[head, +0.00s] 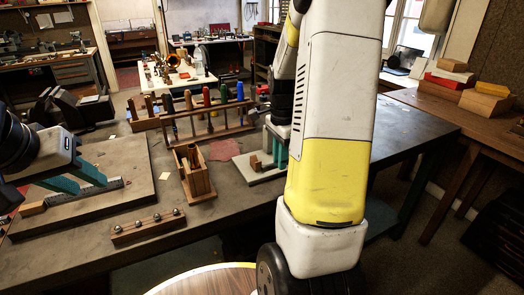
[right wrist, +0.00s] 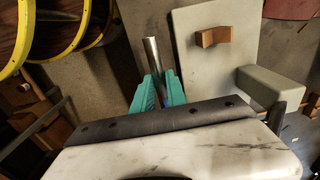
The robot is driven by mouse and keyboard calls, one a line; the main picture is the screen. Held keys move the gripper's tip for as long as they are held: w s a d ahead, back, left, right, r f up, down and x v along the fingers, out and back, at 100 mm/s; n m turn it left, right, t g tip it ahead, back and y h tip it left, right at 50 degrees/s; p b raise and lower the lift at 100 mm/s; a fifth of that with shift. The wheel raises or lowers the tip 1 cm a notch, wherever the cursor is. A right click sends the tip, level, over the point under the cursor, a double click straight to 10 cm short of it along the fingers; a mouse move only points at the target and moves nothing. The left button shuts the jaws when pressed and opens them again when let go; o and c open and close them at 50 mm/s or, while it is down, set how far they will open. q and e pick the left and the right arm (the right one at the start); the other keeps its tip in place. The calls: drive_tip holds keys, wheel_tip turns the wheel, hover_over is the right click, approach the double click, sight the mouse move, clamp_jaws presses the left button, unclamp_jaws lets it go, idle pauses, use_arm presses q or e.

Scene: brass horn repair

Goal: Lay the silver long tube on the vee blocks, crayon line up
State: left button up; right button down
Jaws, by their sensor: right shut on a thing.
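My right gripper (right wrist: 158,88) is shut on the silver long tube (right wrist: 151,55), which sticks out beyond the teal fingers in the right wrist view. I cannot make out a crayon line on it. In the head view the right gripper (head: 277,150) is partly behind my arm, and the tube is hidden. A notched wooden vee block (right wrist: 213,36) stands on a pale grey board, to the right of the tube and apart from it. It also shows in the head view (head: 256,162); I cannot make out a second one. My left gripper (head: 78,180) is open and empty over the left board.
The pale board (right wrist: 187,55) also carries a grey block (right wrist: 270,88). A rack of colored-handled tools (head: 210,122), an open wooden box (head: 194,173) and a strip with steel balls (head: 148,228) stand on the bench. A steel ruler (head: 100,190) lies on the left board.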

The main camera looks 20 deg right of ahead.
drive_tip(key=shift+w+a, duration=0.2)
drive_tip(key=shift+w, duration=2.3)
drive_tip(key=shift+w+a, duration=0.2)
drive_tip(key=shift+w, duration=2.25)
drive_tip(key=shift+f, duration=0.1)
drive_tip(key=shift+f, duration=1.55)
drive_tip(key=c, duration=1.3)
unclamp_jaws()
drive_tip(key=shift+o, duration=0.2)
wheel_tip(320, 180, up, 8)
